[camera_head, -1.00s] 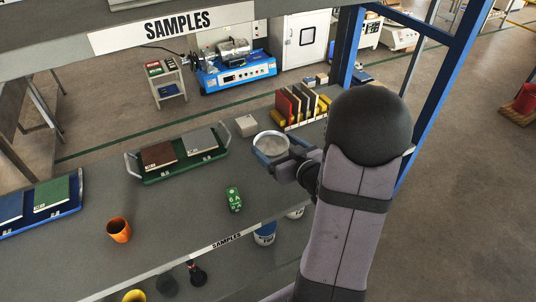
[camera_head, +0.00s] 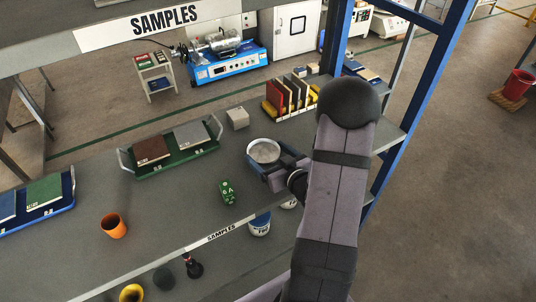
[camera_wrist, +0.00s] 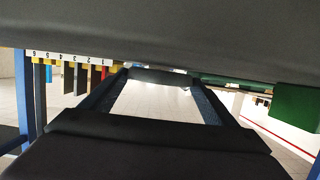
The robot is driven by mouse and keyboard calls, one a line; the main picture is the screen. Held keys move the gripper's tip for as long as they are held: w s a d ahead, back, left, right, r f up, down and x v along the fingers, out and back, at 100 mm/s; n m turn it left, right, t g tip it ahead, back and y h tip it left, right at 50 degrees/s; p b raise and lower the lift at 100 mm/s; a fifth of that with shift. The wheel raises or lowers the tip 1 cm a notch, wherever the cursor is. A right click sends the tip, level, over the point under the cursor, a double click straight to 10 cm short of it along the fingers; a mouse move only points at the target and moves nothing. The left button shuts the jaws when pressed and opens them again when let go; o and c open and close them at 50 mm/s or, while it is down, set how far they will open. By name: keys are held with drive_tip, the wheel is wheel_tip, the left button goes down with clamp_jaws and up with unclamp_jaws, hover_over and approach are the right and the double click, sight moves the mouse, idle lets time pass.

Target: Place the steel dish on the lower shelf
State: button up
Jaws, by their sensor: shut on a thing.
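The steel dish (camera_head: 264,150) is a round, shallow, silvery dish over the upper grey shelf, right of centre in the head view. My gripper (camera_head: 266,164) is shut on it, with its fingers at the dish's sides. I cannot tell exactly how high the dish is above the surface. In the wrist view the two fingers (camera_wrist: 158,84) reach forward with a dark band between their tips, and the dish is hard to make out there. The lower shelf is partly visible below the upper shelf's "SAMPLES" front edge (camera_head: 220,232), and my arm hides part of it.
On the upper shelf are a green die-like block (camera_head: 227,192), an orange cup (camera_head: 113,226), a green tray (camera_head: 128,165) with two tiles, a white box (camera_head: 237,118) and a tile rack (camera_head: 290,95). Tins (camera_head: 259,224) and a yellow cup (camera_head: 131,293) stand below. A blue post (camera_head: 388,172) rises right.

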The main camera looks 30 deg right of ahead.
drive_tip(key=shift+f, duration=0.2)
drive_tip(key=shift+f, duration=0.15)
drive_tip(key=shift+f, duration=0.1)
drive_tip(key=o, duration=1.1)
drive_tip(key=shift+b+v, duration=0.65)
drive_tip(key=shift+v, duration=1.5)
drive_tip(key=p+v, duration=0.1)
drive_tip(key=p, duration=0.2)
drive_tip(key=shift+s+d, duration=0.2)
drive_tip(key=shift+s, duration=0.2)
drive_tip(key=shift+s+p, duration=0.65)
drive_tip(key=shift+p, duration=0.25)
